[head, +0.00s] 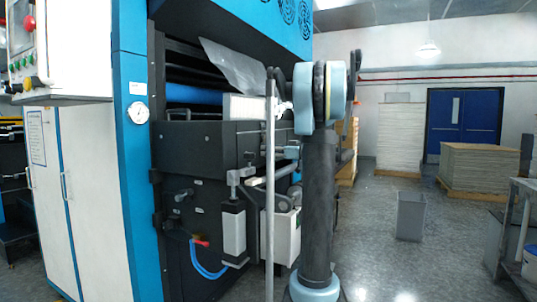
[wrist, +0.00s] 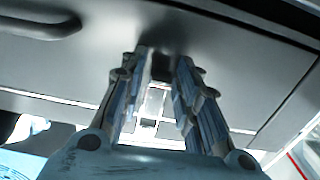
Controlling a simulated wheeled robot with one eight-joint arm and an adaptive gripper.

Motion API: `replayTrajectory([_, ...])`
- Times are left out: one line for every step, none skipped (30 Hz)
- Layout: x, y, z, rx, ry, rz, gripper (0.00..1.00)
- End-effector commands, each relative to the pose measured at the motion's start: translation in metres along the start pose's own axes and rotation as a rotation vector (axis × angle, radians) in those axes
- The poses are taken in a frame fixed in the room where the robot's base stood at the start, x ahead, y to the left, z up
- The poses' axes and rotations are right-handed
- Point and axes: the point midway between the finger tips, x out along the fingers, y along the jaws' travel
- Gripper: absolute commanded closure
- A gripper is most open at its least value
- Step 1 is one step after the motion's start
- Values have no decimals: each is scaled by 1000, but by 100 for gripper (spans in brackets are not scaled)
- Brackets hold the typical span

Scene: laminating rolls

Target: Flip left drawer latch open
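My gripper (wrist: 163,62) is in front of a dark grey panel (wrist: 225,60) in the wrist view. Its two fingers stand apart, with a small dark block (wrist: 160,68) between or just behind the tips. This block may be the latch; I cannot tell whether the fingers touch it. A pale metal fitting (wrist: 152,103) shows lower down between the fingers. In the head view, the dark drawer-like housing (head: 205,150) is on the machine's front. My arm and a grey pole cover its right part, so the latch cannot be made out there.
A vertical grey pole (head: 270,200) stands close beside my arm. A dark handle bar (wrist: 40,28) crosses the wrist view's upper left. The floor to the right is open around a grey bin (head: 410,215).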

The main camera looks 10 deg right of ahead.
Motion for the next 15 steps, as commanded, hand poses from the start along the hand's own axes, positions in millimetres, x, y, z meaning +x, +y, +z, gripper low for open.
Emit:
replayTrajectory([0, 0, 0, 0, 0, 0, 89])
replayTrajectory([0, 0, 0, 0, 0, 1, 96])
replayTrajectory([0, 0, 0, 0, 0, 1, 100])
replayTrajectory([0, 1, 0, 0, 0, 1, 100])
replayTrajectory([-1, 1, 0, 0, 0, 2, 100])
replayTrajectory([4, -3, 0, 0, 0, -1, 100])
replayTrajectory([2, -1, 0, 0, 0, 1, 100])
replayTrajectory([1, -1, 0, 0, -1, 1, 100])
replayTrajectory([1, 0, 0, 0, -3, 1, 100])
replayTrajectory([0, 0, 0, 0, -5, 1, 100])
replayTrajectory([0, 0, 0, 0, -9, 2, 100])
replayTrajectory([-1, 1, -1, 0, -15, 2, 100])
replayTrajectory([-2, 1, -1, 0, -21, 3, 100])
replayTrajectory([-2, 1, -2, 1, -29, 3, 100])
replayTrajectory([-3, 1, -2, 1, -43, 3, 100])
